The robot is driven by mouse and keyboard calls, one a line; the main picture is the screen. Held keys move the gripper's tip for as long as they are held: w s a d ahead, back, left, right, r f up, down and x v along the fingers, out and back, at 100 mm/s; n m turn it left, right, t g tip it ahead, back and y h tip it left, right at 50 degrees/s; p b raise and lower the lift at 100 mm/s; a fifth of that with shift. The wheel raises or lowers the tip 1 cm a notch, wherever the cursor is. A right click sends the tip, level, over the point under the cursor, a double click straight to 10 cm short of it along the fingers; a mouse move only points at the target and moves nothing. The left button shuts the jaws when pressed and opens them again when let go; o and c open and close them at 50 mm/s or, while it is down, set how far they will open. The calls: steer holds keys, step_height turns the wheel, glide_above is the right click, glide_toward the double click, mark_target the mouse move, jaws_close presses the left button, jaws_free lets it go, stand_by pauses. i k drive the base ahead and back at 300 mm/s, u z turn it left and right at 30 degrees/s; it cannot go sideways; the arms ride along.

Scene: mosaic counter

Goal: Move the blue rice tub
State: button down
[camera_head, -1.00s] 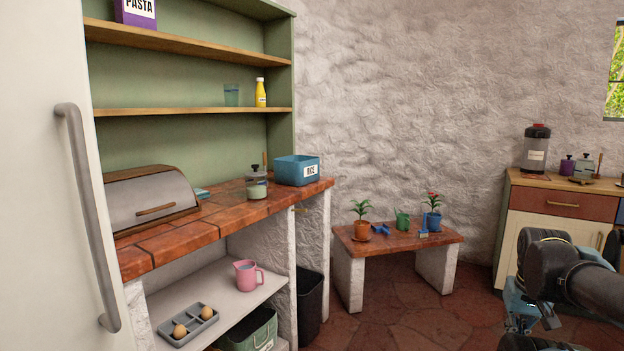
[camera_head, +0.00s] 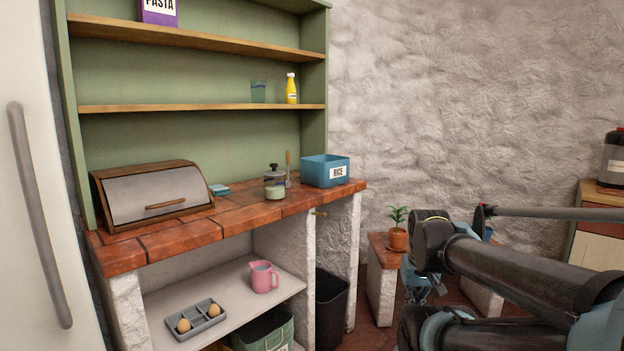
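The blue rice tub (camera_head: 315,173) is an open-topped box with a white label reading RICE. It stands upright at the right end of the tiled counter (camera_head: 205,232), against the back wall. My gripper (camera_head: 416,290) is low at the right, apart from the tub and below counter height, in front of the low bench. Its fingers are small and partly hidden by my arm, so I cannot tell whether they are open or shut.
A bread box (camera_head: 150,196) is further left. Below are a pink jug (camera_head: 263,277), an egg tray (camera_head: 200,318) and a black bin (camera_head: 331,298). A potted plant (camera_head: 397,238) stands on the bench.

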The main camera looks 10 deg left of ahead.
mark_target(325, 170)
steer(key=z, duration=0.1)
steer(key=i, duration=1.1)
steer(key=z, duration=0.45)
